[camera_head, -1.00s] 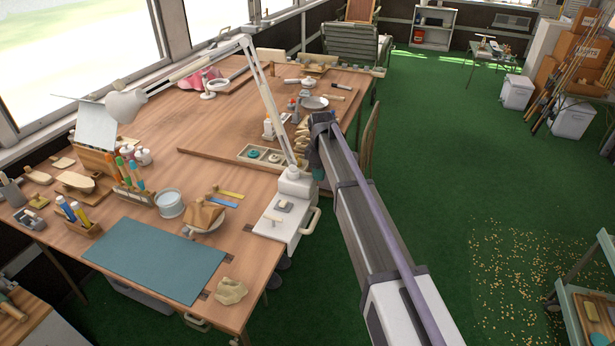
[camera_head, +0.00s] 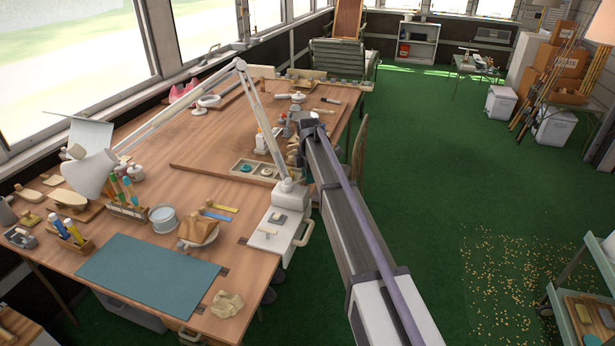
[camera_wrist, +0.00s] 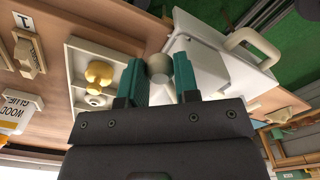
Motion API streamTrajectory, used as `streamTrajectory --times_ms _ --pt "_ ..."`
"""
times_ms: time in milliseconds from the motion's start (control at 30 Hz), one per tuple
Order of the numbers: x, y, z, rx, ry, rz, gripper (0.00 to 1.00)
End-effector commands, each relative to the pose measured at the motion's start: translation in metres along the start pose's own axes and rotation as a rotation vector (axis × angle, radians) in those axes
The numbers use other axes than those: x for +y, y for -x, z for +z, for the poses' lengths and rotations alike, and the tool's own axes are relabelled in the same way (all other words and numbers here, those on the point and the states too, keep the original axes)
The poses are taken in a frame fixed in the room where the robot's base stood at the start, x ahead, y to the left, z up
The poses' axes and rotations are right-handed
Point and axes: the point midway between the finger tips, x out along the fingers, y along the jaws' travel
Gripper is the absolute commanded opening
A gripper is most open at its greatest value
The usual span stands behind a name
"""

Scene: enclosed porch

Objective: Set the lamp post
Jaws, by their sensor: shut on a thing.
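A white jointed lamp stands at the right side of the workbench. Its lamp post (camera_head: 262,122) rises from a white base (camera_head: 289,193) and leans left. A long upper arm (camera_head: 178,105) runs left from the elbow, and the shade (camera_head: 88,173) hangs low over the bench's left part. In the wrist view, my gripper (camera_wrist: 159,64) has two green fingers shut on a pale rounded part of the lamp, only partly seen between them. In the head view, my arm reaches toward the post's lower end, and the fingers are hidden behind it.
A white unit with a handle (camera_head: 282,230) sits at the bench edge by the base. A compartment tray (camera_head: 252,171) lies close behind it. Wood glue (camera_wrist: 17,113) stands nearby. Pens (camera_head: 122,190), a tin (camera_head: 163,219) and a teal mat (camera_head: 148,275) are left. Green floor is open right.

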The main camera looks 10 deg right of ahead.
Motion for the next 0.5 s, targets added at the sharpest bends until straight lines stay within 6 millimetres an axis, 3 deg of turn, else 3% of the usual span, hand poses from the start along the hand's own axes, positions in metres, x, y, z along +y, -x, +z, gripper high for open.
streamTrajectory --times_ms 333,367,500 --pt "-0.0001 -0.0001 -0.0004 0.001 0.002 0.0 0.0" --pt "-0.0001 -0.0001 -0.0004 0.001 0.002 0.0 0.31" --pt "-0.0001 -0.0001 -0.0003 0.001 0.002 0.0 0.44"
